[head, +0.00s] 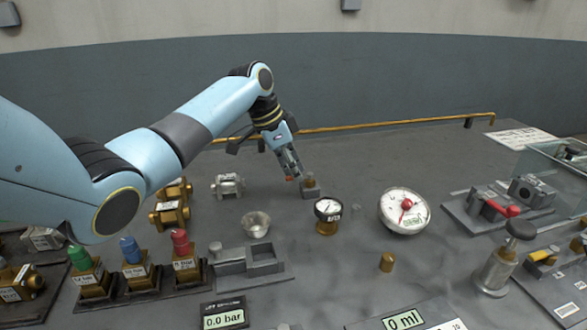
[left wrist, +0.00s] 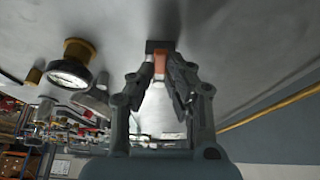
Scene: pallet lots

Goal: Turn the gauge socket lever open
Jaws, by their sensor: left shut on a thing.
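The gauge socket (head: 311,189) is a small grey block with a brass fitting on top, standing on the grey bench just behind the small gauge. Its orange lever (head: 289,179) sticks out at the block's left side. My left gripper (head: 291,170) reaches down to it from the upper left and is shut on the lever. In the left wrist view the orange lever (left wrist: 160,64) sits between the fingertips, with the dark block (left wrist: 160,46) just beyond. The fingers partly hide the lever, so its exact angle is unclear. My right gripper is out of view.
A small brass-based gauge (head: 328,209) stands in front of the socket, and a larger white gauge (head: 404,211) to its right. A metal cup (head: 256,225) and a grey fitting (head: 228,185) stand left.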

